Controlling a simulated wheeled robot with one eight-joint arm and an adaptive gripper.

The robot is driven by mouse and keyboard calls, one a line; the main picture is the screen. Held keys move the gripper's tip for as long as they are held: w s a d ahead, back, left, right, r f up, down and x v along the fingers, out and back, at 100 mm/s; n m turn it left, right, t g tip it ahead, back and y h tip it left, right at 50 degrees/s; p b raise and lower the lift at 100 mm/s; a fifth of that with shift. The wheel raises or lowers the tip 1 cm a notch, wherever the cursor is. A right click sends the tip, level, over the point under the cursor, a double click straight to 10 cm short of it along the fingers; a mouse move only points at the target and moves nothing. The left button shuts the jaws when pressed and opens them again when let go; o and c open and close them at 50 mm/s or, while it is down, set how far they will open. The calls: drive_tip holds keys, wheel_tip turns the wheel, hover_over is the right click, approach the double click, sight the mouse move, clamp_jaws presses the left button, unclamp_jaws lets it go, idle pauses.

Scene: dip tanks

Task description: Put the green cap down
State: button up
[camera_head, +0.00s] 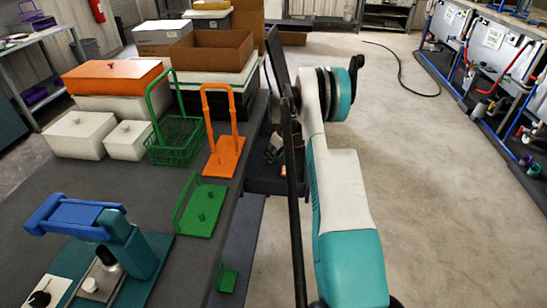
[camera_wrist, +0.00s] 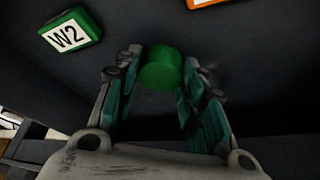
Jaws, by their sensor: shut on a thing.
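The green cap (camera_wrist: 161,68) is a short round piece between the two fingertips in the wrist view. My gripper (camera_wrist: 160,72) is shut on it, with a teal-lined finger on each side. A dark surface lies beyond the cap. I cannot tell whether the cap touches it. In the head view my arm reaches down the right side of the bench, and the cap cannot be made out there.
A green W2 sign (camera_wrist: 70,36) and part of an orange-edged label are near the cap. On the grey bench (camera_head: 130,195) stand a green wire basket (camera_head: 176,140), an orange rack (camera_head: 226,155), a green stand (camera_head: 203,208) and white boxes. Open floor lies right.

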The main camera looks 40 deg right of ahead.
drive_tip(key=shift+f, duration=0.35)
drive_tip(key=shift+f, duration=0.2)
drive_tip(key=o, duration=0.8)
drive_tip(key=shift+o, duration=0.2)
drive_tip(key=shift+r, duration=0.1)
drive_tip(key=p+v, duration=0.3)
drive_tip(key=v, duration=0.9)
drive_tip(key=shift+r, duration=0.15)
